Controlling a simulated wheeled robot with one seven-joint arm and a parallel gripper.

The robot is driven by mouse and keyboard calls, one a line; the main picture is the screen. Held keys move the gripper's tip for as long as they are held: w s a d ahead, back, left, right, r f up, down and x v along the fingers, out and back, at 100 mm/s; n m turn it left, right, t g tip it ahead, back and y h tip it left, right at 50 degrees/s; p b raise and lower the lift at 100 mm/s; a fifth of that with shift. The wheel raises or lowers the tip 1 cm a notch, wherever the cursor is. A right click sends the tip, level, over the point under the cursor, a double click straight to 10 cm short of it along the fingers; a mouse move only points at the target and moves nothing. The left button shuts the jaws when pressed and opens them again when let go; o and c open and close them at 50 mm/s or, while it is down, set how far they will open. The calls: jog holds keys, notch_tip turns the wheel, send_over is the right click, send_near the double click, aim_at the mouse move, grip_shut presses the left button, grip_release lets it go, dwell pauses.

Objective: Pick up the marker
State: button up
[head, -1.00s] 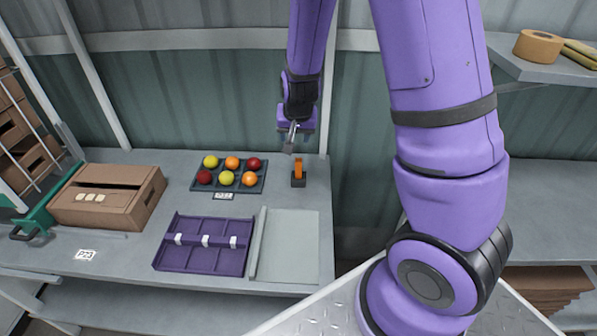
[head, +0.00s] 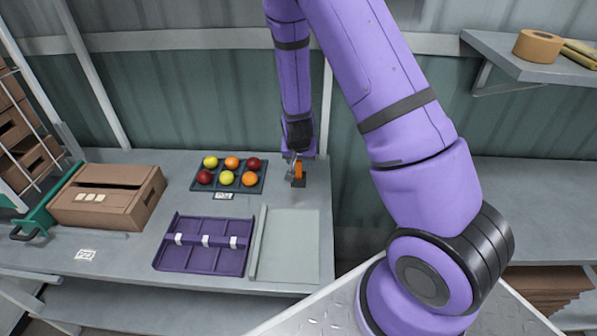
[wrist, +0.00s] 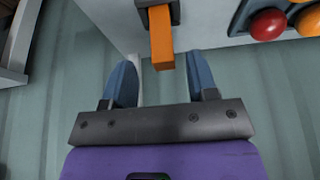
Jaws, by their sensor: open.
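The marker (head: 299,172) is an orange upright block in a small dark holder (head: 299,184) at the back right of the bench. In the wrist view the orange marker (wrist: 161,40) points toward the space between my fingers, with its tip just ahead of the fingertips. My gripper (head: 291,170) is open and empty, close beside the marker in the head view. It also shows in the wrist view (wrist: 158,72), with one blue finger on each side. The fingers do not appear to touch the marker.
A dark tray (head: 228,187) of red, orange and yellow tomatoes sits just left of the holder. A purple divided tray (head: 203,262) and a pale panel (head: 292,245) lie in front. A cardboard box (head: 140,212) stands left. The corrugated wall is close behind.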

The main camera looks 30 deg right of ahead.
aim_at(299, 171)
jog(key=shift+x, duration=2.55)
jog(key=shift+w+a, duration=0.1)
jog(key=shift+a, duration=0.05)
jog(key=shift+c, duration=0.4)
jog(key=c, duration=0.9)
